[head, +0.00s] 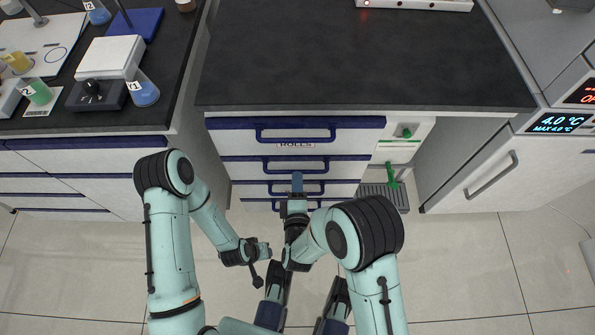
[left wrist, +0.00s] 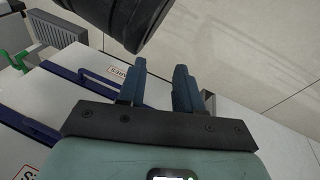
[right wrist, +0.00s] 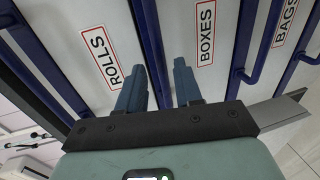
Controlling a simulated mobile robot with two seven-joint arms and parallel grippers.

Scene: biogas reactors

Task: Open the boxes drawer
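The drawer unit (head: 222,140) has white fronts and blue handles, and all drawers look shut. In the right wrist view the BOXES label (right wrist: 205,32) sits between the ROLLS label (right wrist: 100,58) and the BAGS label (right wrist: 287,22). The blue bar at the BOXES drawer (right wrist: 147,30) runs beside my right fingers, partly hidden by them. My right gripper (right wrist: 158,80) is open, close to the drawer fronts; I cannot tell whether it touches the bar. In the head view this gripper (head: 297,176) covers the middle of the lower fronts. My left gripper (left wrist: 155,80) is open and empty, away from the handles.
A dark worktop (head: 360,55) lies above the drawers. A green-handled item (head: 391,176) and a grey grate (head: 398,192) are right of them, beside a fridge-like cabinet (head: 465,165). A bench with glassware (head: 120,120) stands left. Tiled floor in front is clear.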

